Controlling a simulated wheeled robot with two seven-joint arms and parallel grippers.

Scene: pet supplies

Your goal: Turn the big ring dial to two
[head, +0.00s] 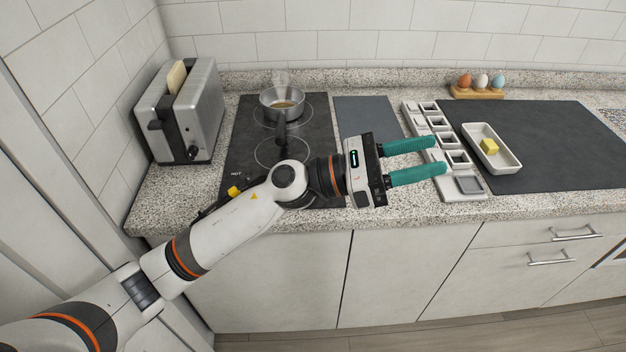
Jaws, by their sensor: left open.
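My left gripper (438,155) is open and empty, its two teal fingers spread and pointing right, over a white strip of small square cups (466,184) in the view. I cannot make out a big ring dial or its numbers. A small yellow piece (234,191) with a dark part beside it shows at the front edge of the counter, partly behind my left arm. The front of the black cooktop (241,141) is partly hidden by that arm. My right gripper is not in view.
A toaster (206,110) with bread stands at the left. A steel pan (283,101) sits on the cooktop, handle toward the front. A white dish (507,157) holds a yellow block (489,146) on a dark mat (570,145). Egg-like items (482,81) stand on a wooden holder behind.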

